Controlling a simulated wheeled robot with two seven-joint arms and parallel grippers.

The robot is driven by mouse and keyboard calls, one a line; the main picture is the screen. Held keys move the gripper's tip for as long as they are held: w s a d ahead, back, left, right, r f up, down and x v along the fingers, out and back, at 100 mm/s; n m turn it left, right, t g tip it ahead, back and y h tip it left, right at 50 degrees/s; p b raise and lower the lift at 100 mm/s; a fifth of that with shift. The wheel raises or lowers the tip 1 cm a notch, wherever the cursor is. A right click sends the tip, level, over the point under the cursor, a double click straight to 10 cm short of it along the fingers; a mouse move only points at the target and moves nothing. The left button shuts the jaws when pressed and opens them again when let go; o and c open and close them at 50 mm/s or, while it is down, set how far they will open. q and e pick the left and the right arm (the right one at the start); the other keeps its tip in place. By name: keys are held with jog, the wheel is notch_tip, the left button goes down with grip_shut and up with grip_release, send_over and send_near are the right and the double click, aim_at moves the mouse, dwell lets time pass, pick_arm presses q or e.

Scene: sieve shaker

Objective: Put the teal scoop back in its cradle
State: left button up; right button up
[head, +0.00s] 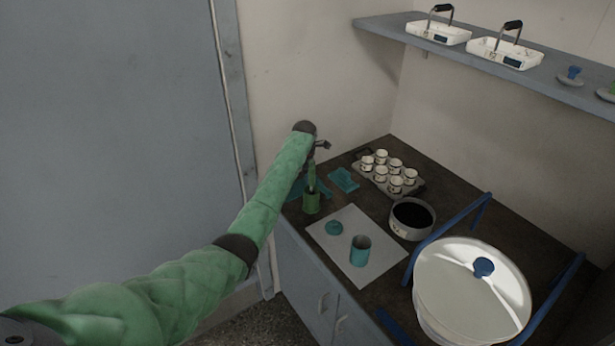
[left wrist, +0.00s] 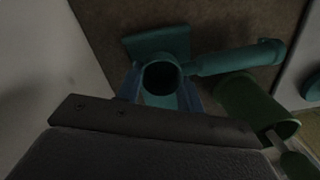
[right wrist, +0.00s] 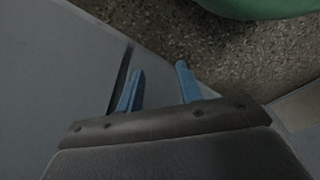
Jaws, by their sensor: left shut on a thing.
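My left gripper (head: 322,146) hangs over the back left of the counter. In the left wrist view its blue fingers (left wrist: 160,94) stand on both sides of the round cup of the teal scoop (left wrist: 163,77), shut on it. The scoop's handle (left wrist: 230,61) points right. A flat teal block (left wrist: 158,42), perhaps the cradle, lies just beyond the cup; I cannot tell whether they touch. A teal piece (head: 343,180) shows near the gripper in the head view. My right gripper (right wrist: 157,90) is open and empty, and out of the head view.
A green cup (head: 311,203) stands close to the left gripper. A white mat (head: 345,268) bears a teal jar (head: 360,250) and a teal lid (head: 333,227). Further right are a tray of several small white cups (head: 395,170), a dark-filled sieve (head: 412,218) and the shaker (head: 470,300).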

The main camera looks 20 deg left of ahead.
pick_arm(q)
jog(key=shift+s+f, duration=0.1)
jog(key=shift+f, duration=0.45)
